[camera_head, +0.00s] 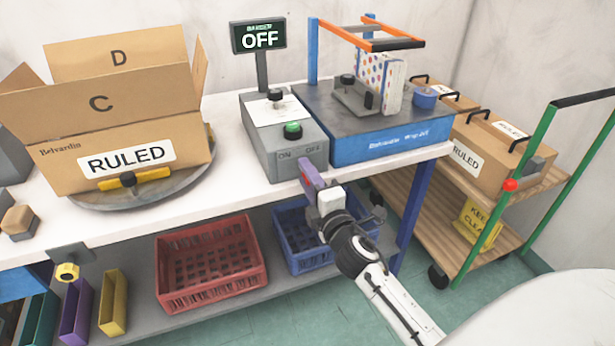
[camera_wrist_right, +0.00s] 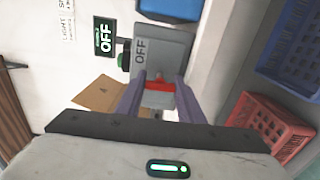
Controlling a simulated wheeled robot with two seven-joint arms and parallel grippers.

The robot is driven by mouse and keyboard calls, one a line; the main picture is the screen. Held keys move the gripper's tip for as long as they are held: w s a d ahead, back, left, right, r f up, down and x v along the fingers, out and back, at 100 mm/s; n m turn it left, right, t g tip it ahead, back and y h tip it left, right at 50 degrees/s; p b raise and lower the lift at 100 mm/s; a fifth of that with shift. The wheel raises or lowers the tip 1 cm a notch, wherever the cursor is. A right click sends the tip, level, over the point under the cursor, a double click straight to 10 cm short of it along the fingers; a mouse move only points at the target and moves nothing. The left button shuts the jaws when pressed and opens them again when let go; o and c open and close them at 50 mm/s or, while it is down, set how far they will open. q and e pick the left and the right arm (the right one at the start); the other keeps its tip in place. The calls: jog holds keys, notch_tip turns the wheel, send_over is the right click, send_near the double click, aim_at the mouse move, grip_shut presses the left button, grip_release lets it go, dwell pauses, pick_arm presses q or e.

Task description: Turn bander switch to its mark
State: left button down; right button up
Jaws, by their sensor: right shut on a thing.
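The bander control box (camera_head: 284,140) is grey, with a green button (camera_head: 293,130) on top and ON and OFF labels on its front. A red switch (camera_wrist_right: 158,85) shows on its front in the right wrist view, below the OFF label. My right gripper (camera_head: 306,168) has purple fingers and is at the front of the box, shut on the red switch. In the head view the fingers hide the switch. The display (camera_head: 260,37) behind the box reads OFF. The switch's mark cannot be made out. My left gripper is not in view.
The blue bander machine (camera_head: 372,146) with an orange frame stands right of the box. A large carton labelled RULED (camera_head: 126,150) sits on a turntable (camera_head: 180,187) at the left. Red (camera_head: 210,268) and blue (camera_head: 300,249) crates are under the table. A cart (camera_head: 480,207) stands right.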

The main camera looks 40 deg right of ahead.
jog(key=o, duration=1.1)
jog(key=shift+c, duration=0.2)
jog(key=n+p, duration=0.1)
jog(key=n, duration=0.3)
jog(key=shift+r, duration=0.1)
jog(key=n+p, duration=0.2)
jog(key=n, duration=0.2)
jog(key=n+p, duration=0.2)
jog(key=n, duration=0.3)
jog(key=n+p, duration=0.3)
jog(key=n, duration=0.1)
jog(key=shift+r+n, duration=0.25)
jog(key=shift+n, duration=0.05)
jog(key=f+b+v, duration=0.1)
jog(key=b+v, duration=0.1)
jog(key=v, duration=0.8)
jog(key=s+a+f+m+g+y+b, duration=0.1)
jog(key=s+a+f+m, duration=0.4)
jog(key=f+m, duration=0.5)
jog(key=s+a+f+m+g+y+b, duration=0.2)
jog(key=s+f+m+g, duration=0.4)
jog(key=f+m, duration=0.3)
jog(key=shift+s+a+f+m+y+b, duration=0.3)
jog(key=shift+s+a+f+m+b, duration=0.25)
jog(key=shift+a+m, duration=0.9)
